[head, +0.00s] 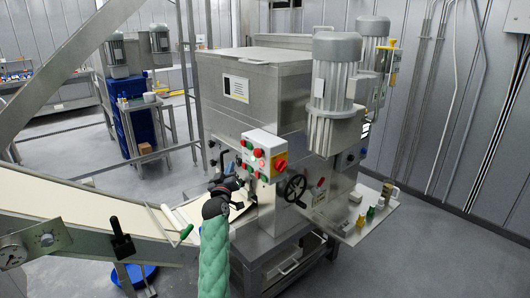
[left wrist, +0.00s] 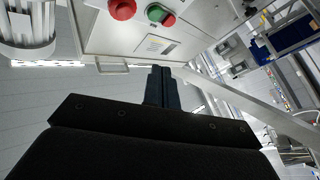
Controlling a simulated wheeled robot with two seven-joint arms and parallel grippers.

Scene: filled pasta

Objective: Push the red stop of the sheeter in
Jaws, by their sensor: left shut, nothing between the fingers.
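The sheeter (head: 275,100) is a large steel machine in the middle of the head view. A white control box (head: 266,146) on its front carries red and green buttons and a red-and-yellow rotary switch (head: 281,163). A red round button (head: 258,152) shows on the box; which red button is the stop is not certain. In the left wrist view a large red button (left wrist: 122,9) and a green one (left wrist: 156,13) show at the top edge. My left gripper (head: 240,183) is shut and empty, below and left of the box, apart from the buttons (left wrist: 162,72).
A pale conveyor belt (head: 90,210) slopes in from the left toward the machine. A side shelf (head: 385,212) holds small coloured parts. A motor (head: 335,85) hangs above right. Open floor lies at front right.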

